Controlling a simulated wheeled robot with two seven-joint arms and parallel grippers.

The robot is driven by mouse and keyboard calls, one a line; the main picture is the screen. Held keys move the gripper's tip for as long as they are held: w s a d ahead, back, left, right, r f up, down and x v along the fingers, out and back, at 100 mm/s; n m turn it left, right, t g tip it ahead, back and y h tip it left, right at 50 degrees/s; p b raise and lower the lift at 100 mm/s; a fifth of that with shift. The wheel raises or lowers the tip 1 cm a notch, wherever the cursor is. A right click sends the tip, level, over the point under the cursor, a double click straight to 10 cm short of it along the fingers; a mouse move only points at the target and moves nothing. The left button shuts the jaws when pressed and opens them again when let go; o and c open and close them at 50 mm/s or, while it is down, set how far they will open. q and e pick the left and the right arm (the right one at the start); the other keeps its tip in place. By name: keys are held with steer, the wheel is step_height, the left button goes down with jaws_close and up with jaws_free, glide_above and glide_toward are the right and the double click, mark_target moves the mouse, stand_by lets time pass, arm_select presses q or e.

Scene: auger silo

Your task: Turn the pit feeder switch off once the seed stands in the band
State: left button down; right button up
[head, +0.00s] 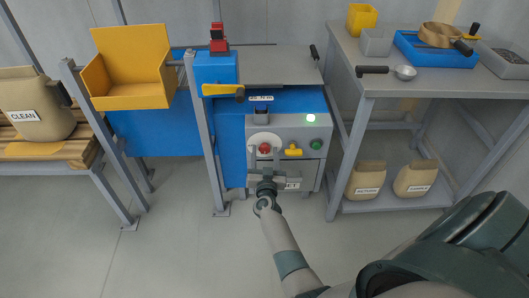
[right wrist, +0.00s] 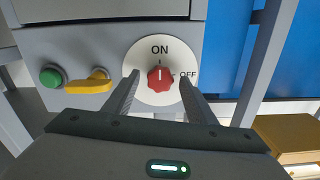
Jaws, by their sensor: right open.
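The pit feeder switch is a red knob (head: 265,148) on a round white plate, on the grey control box (head: 290,133). In the right wrist view the red knob (right wrist: 160,77) sits with ON above it and OFF to its right. Its pale mark appears to point to ON. My right gripper (head: 266,170) is in front of the box. In the right wrist view its open fingers (right wrist: 160,98) stand either side of the knob; I cannot tell whether they touch it. I cannot make out any seed or level band. My left gripper is not in view.
A yellow lever (head: 293,151) and a green button (head: 316,145) sit beside the knob. A grey bench (head: 440,80) stands right, a yellow hopper (head: 128,80) left. Steel posts (head: 205,140) flank the box.

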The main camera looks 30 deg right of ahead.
steer(key=shift+c, duration=0.2)
steer(key=c, duration=1)
